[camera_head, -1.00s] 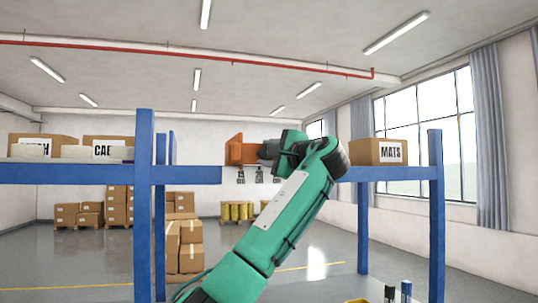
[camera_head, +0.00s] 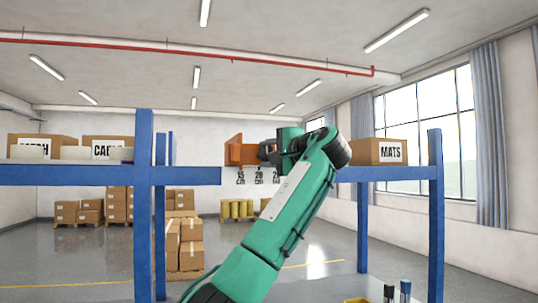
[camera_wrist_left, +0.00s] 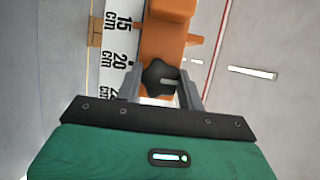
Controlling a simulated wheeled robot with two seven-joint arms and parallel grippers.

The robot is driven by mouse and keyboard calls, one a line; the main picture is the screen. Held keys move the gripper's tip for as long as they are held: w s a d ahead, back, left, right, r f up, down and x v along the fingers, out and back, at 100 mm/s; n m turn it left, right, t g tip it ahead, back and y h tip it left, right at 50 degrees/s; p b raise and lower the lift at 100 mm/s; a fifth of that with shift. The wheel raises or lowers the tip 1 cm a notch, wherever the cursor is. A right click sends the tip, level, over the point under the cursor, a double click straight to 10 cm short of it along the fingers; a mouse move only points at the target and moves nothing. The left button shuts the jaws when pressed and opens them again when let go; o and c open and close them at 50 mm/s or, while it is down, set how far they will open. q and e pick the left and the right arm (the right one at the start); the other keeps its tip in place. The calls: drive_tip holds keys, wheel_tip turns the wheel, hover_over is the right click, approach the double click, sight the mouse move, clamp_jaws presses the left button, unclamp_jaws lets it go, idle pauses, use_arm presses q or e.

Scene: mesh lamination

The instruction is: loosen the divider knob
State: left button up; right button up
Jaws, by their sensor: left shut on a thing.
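The divider knob (camera_wrist_left: 160,78) is a black star-shaped knob on the face of the orange divider (camera_wrist_left: 165,42) in the left wrist view. My left gripper (camera_wrist_left: 162,82) has one finger on each side of the knob and is shut on it. In the head view the orange divider (camera_head: 234,150) sits at the shelf beam, with my left gripper (camera_head: 266,150) at its right side. The knob itself is hidden there behind the gripper. My right gripper is not in view.
A white scale (camera_wrist_left: 119,55) with centimetre marks runs beside the divider. The blue shelf frame (camera_head: 144,215) stands at left, with boxes on its beam. A MATS box (camera_head: 379,151) sits right of my arm. Stacked cartons (camera_head: 186,245) stand on the floor beyond.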

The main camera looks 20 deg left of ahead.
use_arm(q)
drive_tip(key=shift+f, duration=0.15)
drive_tip(key=o, duration=0.8)
drive_tip(key=shift+o, duration=1)
drive_tip(key=shift+s, duration=0.1)
drive_tip(key=b+v, duration=0.5)
drive_tip(key=v, duration=0.8)
drive_tip(key=shift+s+d+b, duration=0.25)
drive_tip(key=shift+d+b, duration=0.05)
